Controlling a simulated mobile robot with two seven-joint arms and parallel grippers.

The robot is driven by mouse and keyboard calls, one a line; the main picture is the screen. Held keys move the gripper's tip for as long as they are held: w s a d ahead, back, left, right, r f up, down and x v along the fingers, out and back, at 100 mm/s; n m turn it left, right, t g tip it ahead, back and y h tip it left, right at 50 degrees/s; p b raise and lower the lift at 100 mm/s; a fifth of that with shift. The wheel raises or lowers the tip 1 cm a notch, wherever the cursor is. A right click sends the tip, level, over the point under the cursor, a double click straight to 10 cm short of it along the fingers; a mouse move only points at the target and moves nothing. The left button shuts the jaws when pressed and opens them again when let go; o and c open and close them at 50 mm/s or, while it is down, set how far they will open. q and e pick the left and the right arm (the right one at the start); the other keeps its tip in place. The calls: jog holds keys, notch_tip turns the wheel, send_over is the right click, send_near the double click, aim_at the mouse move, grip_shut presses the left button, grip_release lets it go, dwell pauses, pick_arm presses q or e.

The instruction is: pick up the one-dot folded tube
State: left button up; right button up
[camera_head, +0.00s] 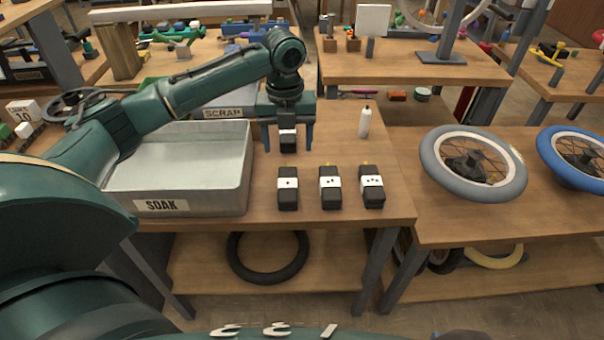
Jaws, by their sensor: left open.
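The one-dot folded tube (288,199) is a black block with a white band showing a single dot. It stands leftmost in a row of three near the front of the workbench. My left gripper (288,151) points down above and behind it, fingers apart on either side of a small dark and white item. I cannot tell whether that item is part of the gripper or a thing behind it. The one-dot tube is not between the fingers. My right gripper is not in view.
Two similar tubes, the middle one (330,200) and the right one (372,200), have more dots. A metal SOAK tray (190,207) stands left, and a white bottle (365,122) behind right. Wheels (473,163) lie on the right bench. Bare wood surrounds the tubes.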

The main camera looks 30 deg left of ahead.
aim_at(287, 182)
pick_arm(q)
jog(key=f, duration=0.8)
jog(key=f+b, duration=0.1)
jog(key=f, duration=0.3)
jog(key=shift+s+f, duration=0.35)
jog(key=shift+s, duration=0.05)
jog(key=shift+c, duration=0.2)
jog(key=c, duration=1.1)
